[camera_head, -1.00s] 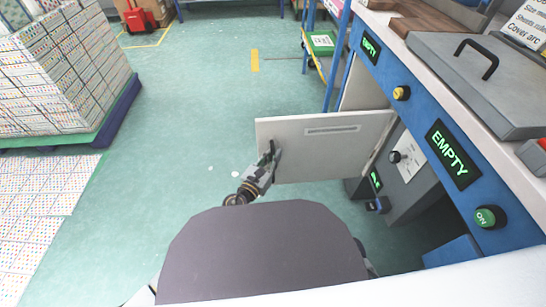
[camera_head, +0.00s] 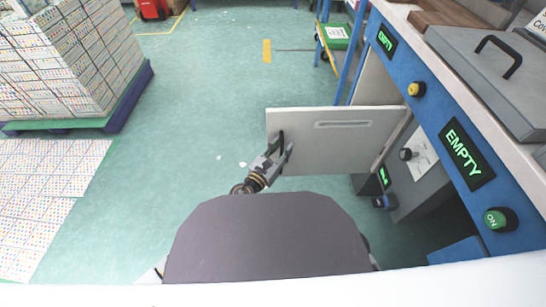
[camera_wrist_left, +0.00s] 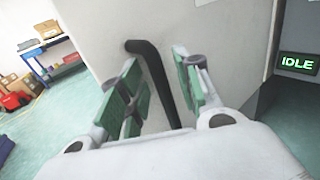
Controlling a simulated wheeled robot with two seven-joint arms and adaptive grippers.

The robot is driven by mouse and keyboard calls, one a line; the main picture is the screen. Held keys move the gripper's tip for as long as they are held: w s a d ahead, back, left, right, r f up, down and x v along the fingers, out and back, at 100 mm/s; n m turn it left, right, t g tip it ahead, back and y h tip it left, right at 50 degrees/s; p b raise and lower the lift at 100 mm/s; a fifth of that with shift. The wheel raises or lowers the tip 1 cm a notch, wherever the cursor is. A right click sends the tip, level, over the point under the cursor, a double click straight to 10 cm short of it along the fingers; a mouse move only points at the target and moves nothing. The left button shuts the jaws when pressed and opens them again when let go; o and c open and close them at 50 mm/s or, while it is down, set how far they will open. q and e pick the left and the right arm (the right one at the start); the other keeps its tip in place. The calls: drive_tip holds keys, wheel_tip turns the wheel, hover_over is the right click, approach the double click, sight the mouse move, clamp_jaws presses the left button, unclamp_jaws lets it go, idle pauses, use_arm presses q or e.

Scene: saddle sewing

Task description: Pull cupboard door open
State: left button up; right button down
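The cupboard door (camera_head: 345,150) is a light grey panel standing swung out from the blue-fronted bench, wide open. Its dark curved bar handle (camera_head: 281,143) is near the door's free edge and shows large in the left wrist view (camera_wrist_left: 153,70). My left gripper (camera_head: 281,157) is at the handle. In the left wrist view its green-padded fingers (camera_wrist_left: 160,88) are spread on either side of the handle, with a gap at least on the right side. My right gripper is not in view.
The bench (camera_head: 447,115) with "EMPTY" displays and buttons stands at the right, a grey unit (camera_head: 415,180) under it. A stacked pallet (camera_head: 75,65) is at the far left, patterned sheets (camera_head: 50,200) on the floor before it. The green floor (camera_head: 205,90) between is clear.

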use_arm(q)
drive_tip(key=shift+s+a, duration=0.1)
drive_tip(key=shift+v, duration=1.2)
drive_tip(key=v, duration=0.9)
drive_tip(key=shift+s, duration=0.1)
drive_tip(key=shift+a, duration=0.1)
